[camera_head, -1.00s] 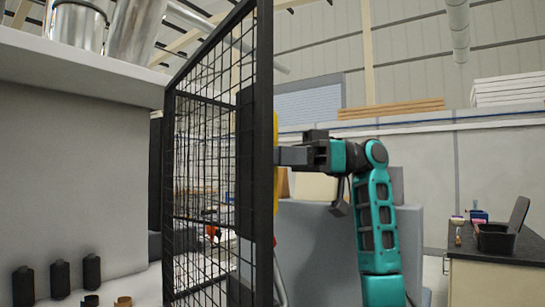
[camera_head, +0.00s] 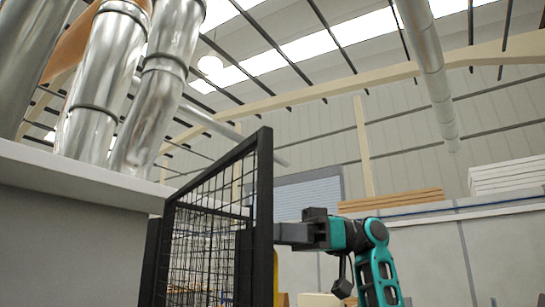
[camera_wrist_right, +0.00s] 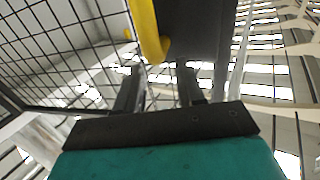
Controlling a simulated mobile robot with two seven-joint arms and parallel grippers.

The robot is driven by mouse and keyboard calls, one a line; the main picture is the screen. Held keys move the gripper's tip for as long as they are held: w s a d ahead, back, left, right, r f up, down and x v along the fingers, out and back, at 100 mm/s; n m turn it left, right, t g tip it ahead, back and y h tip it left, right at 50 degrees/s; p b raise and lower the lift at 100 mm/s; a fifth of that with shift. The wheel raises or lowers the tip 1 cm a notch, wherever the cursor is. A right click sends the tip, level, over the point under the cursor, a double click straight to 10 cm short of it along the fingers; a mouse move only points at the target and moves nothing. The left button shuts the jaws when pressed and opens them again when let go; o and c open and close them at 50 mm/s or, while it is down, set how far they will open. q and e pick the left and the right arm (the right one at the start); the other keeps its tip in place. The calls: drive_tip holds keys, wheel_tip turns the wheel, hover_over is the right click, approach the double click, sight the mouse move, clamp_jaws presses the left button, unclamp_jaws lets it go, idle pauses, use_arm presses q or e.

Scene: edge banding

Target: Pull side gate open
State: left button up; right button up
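The side gate is a black-framed wire mesh panel (camera_head: 206,235), seen at a steep angle in the middle of the head view. Its near upright post (camera_head: 263,215) stands close to my right gripper (camera_head: 289,233), which reaches in from the right. A thin strip of the yellow handle (camera_head: 276,290) shows beside the post. In the right wrist view the two fingers of my right gripper (camera_wrist_right: 160,80) are apart. The yellow handle (camera_wrist_right: 147,28) ends just beyond the gap between them; contact cannot be told. My left gripper is out of view.
A grey machine housing (camera_head: 70,235) stands left of the gate, with large metal ducts (camera_head: 102,85) above it. Stacked timber (camera_head: 390,201) and white boards (camera_head: 507,174) lie behind at the right. The floor is out of view.

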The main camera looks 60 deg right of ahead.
wheel_tip(320, 180, up, 3)
drive_tip(key=shift+f+p, duration=0.1)
drive_tip(key=shift+p, duration=0.35)
drive_tip(key=shift+b, duration=0.35)
wheel_tip(320, 180, up, 8)
drive_tip(key=shift+f, duration=0.2)
